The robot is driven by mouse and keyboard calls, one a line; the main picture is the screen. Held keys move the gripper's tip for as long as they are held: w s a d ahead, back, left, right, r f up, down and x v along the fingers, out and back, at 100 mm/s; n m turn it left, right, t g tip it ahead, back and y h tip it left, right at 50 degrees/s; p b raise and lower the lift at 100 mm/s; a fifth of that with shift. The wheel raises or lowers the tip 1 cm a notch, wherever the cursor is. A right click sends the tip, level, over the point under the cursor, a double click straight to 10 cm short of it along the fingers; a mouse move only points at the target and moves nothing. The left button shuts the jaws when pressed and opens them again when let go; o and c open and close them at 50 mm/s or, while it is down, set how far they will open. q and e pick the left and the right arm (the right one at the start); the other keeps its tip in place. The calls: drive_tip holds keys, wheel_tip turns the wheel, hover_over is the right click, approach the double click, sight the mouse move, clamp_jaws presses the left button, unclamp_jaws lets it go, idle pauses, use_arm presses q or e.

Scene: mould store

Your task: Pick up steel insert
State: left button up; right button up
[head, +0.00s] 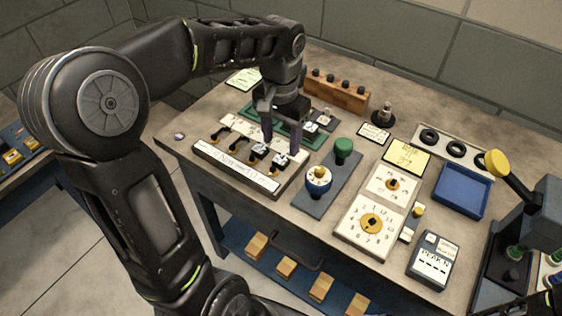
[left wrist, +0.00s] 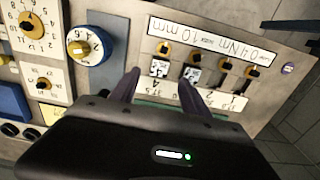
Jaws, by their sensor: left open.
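My left gripper (head: 280,144) is open and points down over the white labelled tool rack (head: 207,153) near the table's left front. In the left wrist view its two fingertips (left wrist: 160,82) are apart, just beside the rack's row of small pieces. A small metallic block (head: 280,159) sits on the rack by the right fingertip, with a similar one (head: 259,150) to its left. In the left wrist view, two such light-and-dark blocks (left wrist: 192,74) (left wrist: 159,68) lie near the fingertips. I cannot tell which is the steel insert. I see no piece held. My right gripper is not in view.
Behind is a wooden block with black knobs (head: 338,92). White dial panels (head: 353,234), a blue tray (head: 461,190) and a yellow-knobbed lever (head: 497,163) fill the right side.

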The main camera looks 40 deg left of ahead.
sight(281, 159)
use_arm(q)
drive_tip(key=shift+s+d+f+p, duration=0.1)
drive_tip(key=shift+f+p, duration=0.4)
drive_tip(key=shift+f, duration=2.15)
clamp_jaws()
